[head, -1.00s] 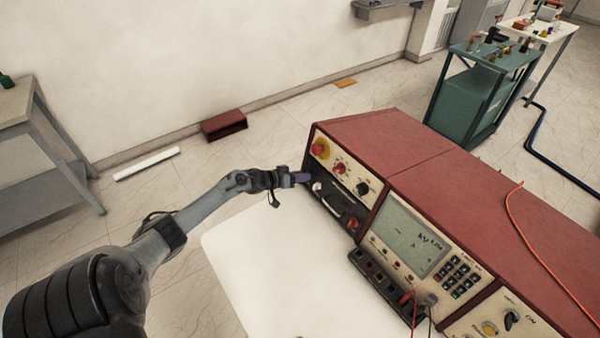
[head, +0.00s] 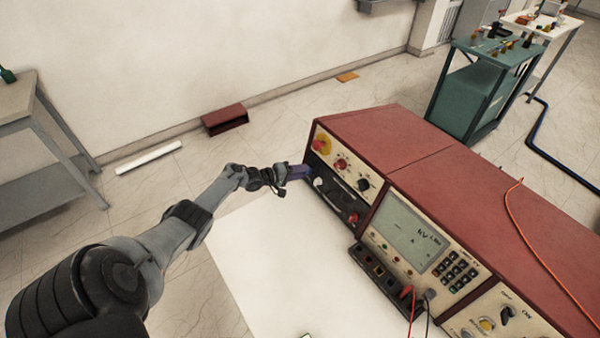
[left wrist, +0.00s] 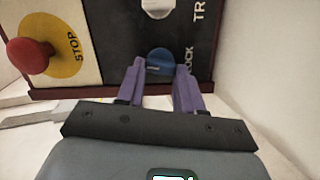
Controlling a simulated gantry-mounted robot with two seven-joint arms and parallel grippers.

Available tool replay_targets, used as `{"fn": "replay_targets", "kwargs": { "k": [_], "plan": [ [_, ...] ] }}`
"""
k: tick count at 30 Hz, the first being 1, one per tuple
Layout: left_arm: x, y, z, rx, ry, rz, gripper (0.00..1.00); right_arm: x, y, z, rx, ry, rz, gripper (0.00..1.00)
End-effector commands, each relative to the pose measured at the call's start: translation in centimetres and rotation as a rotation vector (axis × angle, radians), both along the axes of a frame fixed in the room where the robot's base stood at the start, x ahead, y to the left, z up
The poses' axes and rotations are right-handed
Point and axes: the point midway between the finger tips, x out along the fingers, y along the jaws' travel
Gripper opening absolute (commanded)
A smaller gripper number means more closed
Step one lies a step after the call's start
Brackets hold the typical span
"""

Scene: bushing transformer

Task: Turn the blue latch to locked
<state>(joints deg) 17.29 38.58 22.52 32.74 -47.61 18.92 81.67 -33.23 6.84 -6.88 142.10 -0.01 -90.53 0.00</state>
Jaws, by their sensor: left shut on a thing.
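The blue latch (left wrist: 160,62) shows in the left wrist view on the dark panel, beside white lettering that ends in "OCK". My left gripper (left wrist: 160,70) has its purple fingers on either side of the latch and is shut on it. In the head view the same gripper (head: 304,173) is at the left end of the red console (head: 420,155), against its front panel. The latch is hidden there behind the fingers. My right gripper is not in view.
A red stop button on a yellow disc (left wrist: 30,57) is left of the fingers in the wrist view. Knobs, a display (head: 408,235) and a socket block with cables (head: 378,270) are further along the console. A bare white tabletop (head: 275,265) lies in front.

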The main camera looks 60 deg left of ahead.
Motion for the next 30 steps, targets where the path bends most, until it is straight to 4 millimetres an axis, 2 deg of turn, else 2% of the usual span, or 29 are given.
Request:
{"fn": "replay_targets", "kwargs": {
  "k": [12,29,30],
  "plan": [
    [0.0,0.05,-0.1,-0.197,-0.013,0.047,0.06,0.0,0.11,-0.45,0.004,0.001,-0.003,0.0],
    [-0.03,0.04,-0.12,-0.228,-0.014,0.055,0.06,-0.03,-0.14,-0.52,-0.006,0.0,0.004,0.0],
    [-0.03,0.04,-0.13,-0.228,-0.014,0.055,0.39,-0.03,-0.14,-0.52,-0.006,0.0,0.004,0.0]
  ]
}}
